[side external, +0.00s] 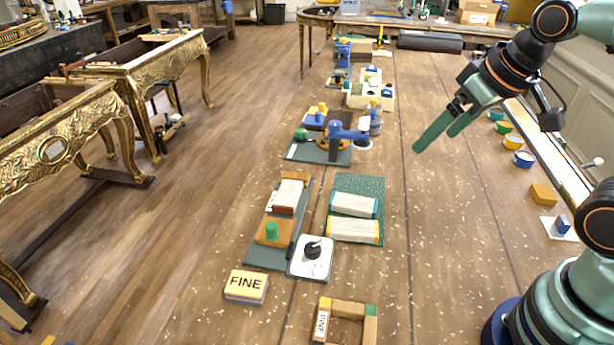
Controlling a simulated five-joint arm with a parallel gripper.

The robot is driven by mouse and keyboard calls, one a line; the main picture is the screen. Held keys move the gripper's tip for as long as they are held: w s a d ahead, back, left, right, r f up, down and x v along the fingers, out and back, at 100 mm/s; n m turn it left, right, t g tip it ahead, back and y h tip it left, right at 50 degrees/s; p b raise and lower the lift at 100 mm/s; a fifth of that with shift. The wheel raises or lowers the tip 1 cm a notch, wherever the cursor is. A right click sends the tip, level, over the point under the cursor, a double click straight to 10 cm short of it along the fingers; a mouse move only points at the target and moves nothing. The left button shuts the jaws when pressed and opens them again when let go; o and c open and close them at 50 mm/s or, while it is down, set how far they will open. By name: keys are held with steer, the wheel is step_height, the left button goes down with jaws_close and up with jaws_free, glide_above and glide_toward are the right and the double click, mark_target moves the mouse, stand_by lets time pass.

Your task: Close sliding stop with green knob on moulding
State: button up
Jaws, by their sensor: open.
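A sliding stop (268,239), an orange-brown wooden block with a green knob (271,230) on top, sits on the near part of a dark green base board (262,256). A pale moulding (289,193) with a brown near end lies on the same board, beyond the stop. A narrow gap seems to show between them, but its width is hard to tell. An orange-brown block (296,176) stands at the moulding's far end. My gripper (434,140) is open and empty, high above the table, right of and beyond the fixture.
A white plate with a black knob (312,252) adjoins the board at right. A green mat (360,185) with two pale blocks lies beside it. The FINE block (246,285) and a wooden frame (348,308) are nearer. Bare tabletop (440,240) lies right of the mat.

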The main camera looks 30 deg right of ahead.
steer(key=c, duration=0.5)
steer(key=shift+w+a+r, duration=0.1)
steer(key=shift+w+a, duration=0.05)
steer(key=shift+w, duration=0.1)
steer(key=shift+c, duration=0.3)
steer(key=n+g, duration=0.6)
glide_above(271, 226)
step_height(271, 226, down, 10)
step_height(271, 226, down, 12)
steer(key=shift+f, duration=0.1)
jaws_close()
